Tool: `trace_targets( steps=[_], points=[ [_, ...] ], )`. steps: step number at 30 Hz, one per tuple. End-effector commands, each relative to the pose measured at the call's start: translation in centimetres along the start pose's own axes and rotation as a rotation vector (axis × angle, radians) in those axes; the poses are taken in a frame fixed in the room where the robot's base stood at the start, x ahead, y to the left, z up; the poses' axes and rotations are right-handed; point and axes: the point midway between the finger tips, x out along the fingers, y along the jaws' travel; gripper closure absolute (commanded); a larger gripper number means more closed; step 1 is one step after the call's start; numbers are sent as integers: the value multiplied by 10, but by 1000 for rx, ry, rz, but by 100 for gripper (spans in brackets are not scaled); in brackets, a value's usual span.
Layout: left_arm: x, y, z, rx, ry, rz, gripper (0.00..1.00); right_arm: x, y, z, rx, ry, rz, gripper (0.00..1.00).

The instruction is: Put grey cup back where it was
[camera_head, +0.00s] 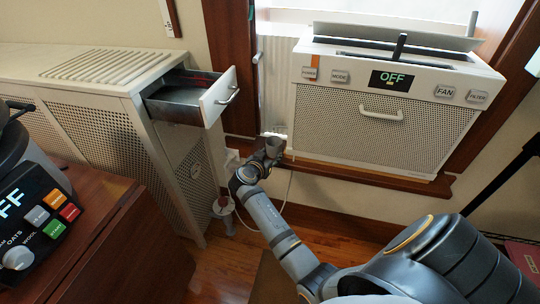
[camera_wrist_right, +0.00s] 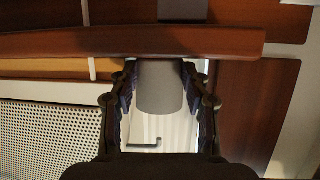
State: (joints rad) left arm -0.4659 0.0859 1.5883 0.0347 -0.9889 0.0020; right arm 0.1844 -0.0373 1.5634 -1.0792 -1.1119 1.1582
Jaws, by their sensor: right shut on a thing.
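The grey cup (camera_head: 275,144) is at the end of my right arm, in front of the wooden window frame, left of the air conditioner. My right gripper (camera_head: 264,158) is shut on it. In the right wrist view the cup (camera_wrist_right: 162,90) sits between the two fingers of the right gripper (camera_wrist_right: 160,85), which hold it by its sides. There the cup borders a wooden ledge (camera_wrist_right: 130,42); I cannot tell whether they touch. My left gripper is not in view.
The white air conditioner (camera_head: 385,115) reads OFF, right of the cup. A white cabinet (camera_head: 100,98) with an open drawer (camera_head: 205,98) stands at left. A control panel (camera_head: 35,215) on a brown table (camera_head: 100,215) is lower left.

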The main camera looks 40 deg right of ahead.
Motion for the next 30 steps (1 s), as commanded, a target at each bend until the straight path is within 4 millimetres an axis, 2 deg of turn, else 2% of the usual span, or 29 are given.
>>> trace_targets(
  steps=[11, 12, 16, 27, 30],
  points=[
    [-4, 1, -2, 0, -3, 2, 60, 1, 0, 2, 0, 0, 0, 91],
    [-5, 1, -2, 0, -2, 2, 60, 0, 0, 1, 0, 0, 0, 49],
    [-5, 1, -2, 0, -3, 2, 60, 0, 0, 1, 0, 0, 0, 31],
    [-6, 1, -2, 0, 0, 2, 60, 0, 0, -1, 0, 0, 0, 30],
    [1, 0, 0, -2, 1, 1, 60, 0, -1, -5, -1, 1, -3, 30]
  ],
)
